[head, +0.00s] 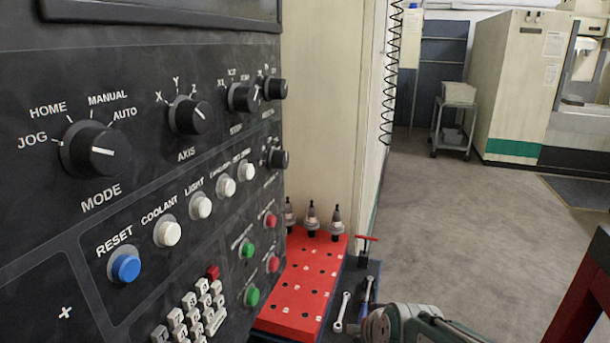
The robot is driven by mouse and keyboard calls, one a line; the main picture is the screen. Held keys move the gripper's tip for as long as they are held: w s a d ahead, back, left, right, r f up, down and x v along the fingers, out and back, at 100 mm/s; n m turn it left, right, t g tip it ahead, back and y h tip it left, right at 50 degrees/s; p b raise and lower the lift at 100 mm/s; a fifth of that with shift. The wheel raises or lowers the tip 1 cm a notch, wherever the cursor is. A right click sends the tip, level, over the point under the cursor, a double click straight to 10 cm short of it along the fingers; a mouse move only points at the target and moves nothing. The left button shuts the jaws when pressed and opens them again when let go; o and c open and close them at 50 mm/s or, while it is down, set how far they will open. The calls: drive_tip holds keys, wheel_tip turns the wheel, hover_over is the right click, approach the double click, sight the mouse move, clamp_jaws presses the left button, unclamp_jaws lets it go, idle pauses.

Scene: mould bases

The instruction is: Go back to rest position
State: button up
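My gripper is not visible in the head view, so its opening and anything in it cannot be seen. The black machine control panel (120,210) fills the left side, close to the camera. It carries the MODE knob (95,150), the AXIS knob (188,115), a blue RESET button (126,268) and a row of white buttons. Green and red buttons and a white keypad (190,316) sit lower on the panel.
A red perforated block (300,285) stands beside the panel, with several tool holders (311,218) at its back. Wrenches (341,312) lie to its right. A grey cart (453,120) and beige machine (515,80) stand farther back. The floor (455,225) between is clear.

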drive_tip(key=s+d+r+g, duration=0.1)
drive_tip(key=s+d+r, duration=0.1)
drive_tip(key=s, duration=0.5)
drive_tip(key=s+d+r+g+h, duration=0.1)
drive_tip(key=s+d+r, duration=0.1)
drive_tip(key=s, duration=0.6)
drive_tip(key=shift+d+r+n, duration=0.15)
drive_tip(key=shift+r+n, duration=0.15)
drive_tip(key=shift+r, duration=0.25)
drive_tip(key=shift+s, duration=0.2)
